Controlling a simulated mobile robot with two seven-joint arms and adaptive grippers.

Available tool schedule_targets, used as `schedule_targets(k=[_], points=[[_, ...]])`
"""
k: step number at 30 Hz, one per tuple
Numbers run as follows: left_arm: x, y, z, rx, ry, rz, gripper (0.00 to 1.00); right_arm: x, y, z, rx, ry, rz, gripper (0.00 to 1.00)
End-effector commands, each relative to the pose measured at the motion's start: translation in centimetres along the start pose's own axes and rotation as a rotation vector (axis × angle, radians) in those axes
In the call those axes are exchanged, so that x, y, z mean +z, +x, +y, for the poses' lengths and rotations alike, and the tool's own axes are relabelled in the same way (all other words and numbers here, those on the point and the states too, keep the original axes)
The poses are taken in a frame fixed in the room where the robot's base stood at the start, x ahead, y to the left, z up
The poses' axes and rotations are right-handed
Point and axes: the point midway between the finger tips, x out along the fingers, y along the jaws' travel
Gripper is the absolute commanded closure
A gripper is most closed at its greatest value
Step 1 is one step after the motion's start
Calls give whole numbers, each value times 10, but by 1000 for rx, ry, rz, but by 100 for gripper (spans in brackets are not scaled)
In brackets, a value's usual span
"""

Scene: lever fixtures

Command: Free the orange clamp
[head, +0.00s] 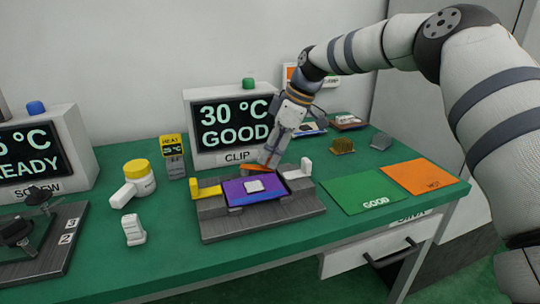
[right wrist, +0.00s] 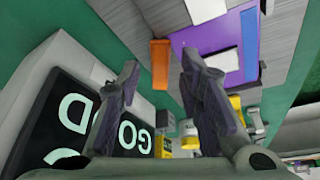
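The orange clamp (head: 256,169) is a short bar at the back edge of the grey fixture (head: 290,209), which holds a purple board (head: 237,194) with a white chip. A yellow clamp (head: 206,190) is at the fixture's left and a white clamp (head: 306,167) at its right. My right gripper (head: 268,160) points down just above the orange clamp. In the right wrist view its fingers (right wrist: 160,62) are spread and empty, with the orange clamp (right wrist: 160,75) seen in the gap between them; contact cannot be told. My left gripper is not in view.
A display box (head: 232,122) reading 30 °C GOOD stands close behind the fixture. A yellow-capped bottle (head: 140,177) and a small meter (head: 173,157) stand left. Green (head: 365,191) and orange (head: 420,176) mats lie clear at right. A second fixture (head: 40,245) is front left.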

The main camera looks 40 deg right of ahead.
Motion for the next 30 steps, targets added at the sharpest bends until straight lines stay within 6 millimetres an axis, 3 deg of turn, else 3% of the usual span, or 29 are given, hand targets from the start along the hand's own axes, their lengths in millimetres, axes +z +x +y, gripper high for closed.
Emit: schedule_targets(k=[6,13,22,25,27,30], points=[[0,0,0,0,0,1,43,-1,-61,1,5,0,4,67],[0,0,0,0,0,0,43,0,-102,0,0,-1,1,67],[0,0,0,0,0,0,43,0,-108,0,-1,0,0,67],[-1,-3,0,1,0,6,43,-6,-106,-5,0,19,-11,87],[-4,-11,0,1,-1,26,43,-26,-100,-23,8,101,-48,100],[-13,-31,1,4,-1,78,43,-56,-84,-65,68,371,-133,100]])
